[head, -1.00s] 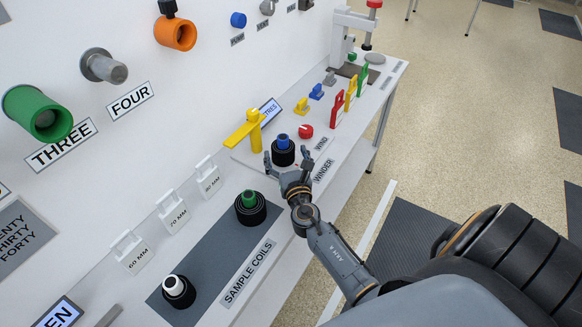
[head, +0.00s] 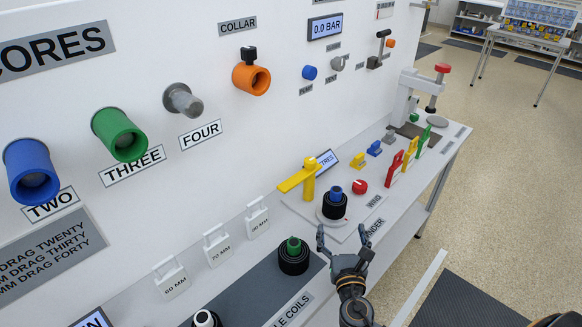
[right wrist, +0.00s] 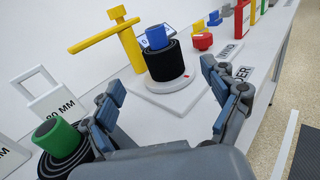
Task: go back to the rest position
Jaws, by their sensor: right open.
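My right gripper (head: 343,238) is open and empty over the front of the bench, by the winder label. In the right wrist view the right gripper (right wrist: 165,100) shows its two fingers spread, with nothing between them. Beyond the fingers, apart from them, a black coil on a blue core (head: 334,203) stands on the round winder plate; the coil also shows in the right wrist view (right wrist: 165,60). A black coil on a green core (head: 293,257) stands on the grey sample mat, left of the gripper. My left gripper is not in view.
A yellow post with an arm (head: 308,181) stands behind the winder. A red knob (head: 360,187) and upright red, yellow and green pieces stand to the right. Blue (head: 31,172), green (head: 119,135) and orange (head: 251,79) fittings stick out of the wall. Open floor (head: 510,190) lies right of the bench.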

